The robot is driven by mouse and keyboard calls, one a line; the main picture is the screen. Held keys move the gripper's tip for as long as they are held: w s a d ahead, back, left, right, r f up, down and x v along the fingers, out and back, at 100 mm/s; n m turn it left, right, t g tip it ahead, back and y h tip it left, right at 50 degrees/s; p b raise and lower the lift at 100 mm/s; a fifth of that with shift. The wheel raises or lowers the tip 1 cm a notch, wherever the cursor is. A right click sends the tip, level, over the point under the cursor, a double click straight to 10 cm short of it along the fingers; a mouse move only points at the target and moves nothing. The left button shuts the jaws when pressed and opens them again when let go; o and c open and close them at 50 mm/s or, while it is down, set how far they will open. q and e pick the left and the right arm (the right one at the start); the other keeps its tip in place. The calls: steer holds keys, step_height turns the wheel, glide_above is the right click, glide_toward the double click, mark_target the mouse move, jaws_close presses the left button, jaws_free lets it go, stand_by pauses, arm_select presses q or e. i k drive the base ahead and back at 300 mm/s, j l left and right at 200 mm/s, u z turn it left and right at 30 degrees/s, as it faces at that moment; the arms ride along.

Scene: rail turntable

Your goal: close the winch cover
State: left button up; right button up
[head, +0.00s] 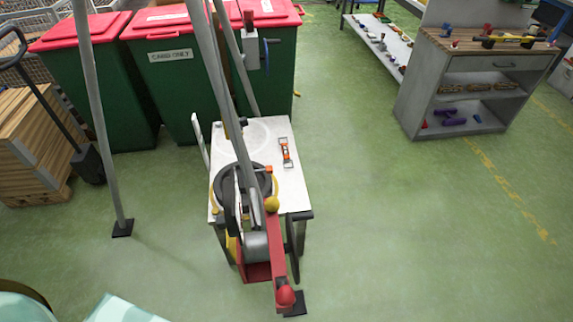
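A winch-like unit with a grey drum (256,246) and red frame sits at the front edge of a small white-topped table (290,185). A red bar (279,255) with a red ball at its near end and a yellow ball (271,204) near its far end lies along its right side. I cannot tell which part is the winch cover or how it stands; the tripod legs hide some of the unit. Neither gripper shows in the head view.
Tripod legs (103,125) stand around and over the table. A dark round disc (229,177) and an orange-and-black tool (286,152) lie on it. Green bins (174,82) and pallet wood (28,140) stand behind and left. A workbench (465,85) is at right. The right floor is clear.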

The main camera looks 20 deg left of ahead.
mark_target(231, 242)
steer(key=j, duration=0.7)
steer(key=k+j+z, duration=0.1)
steer(key=j, duration=0.6)
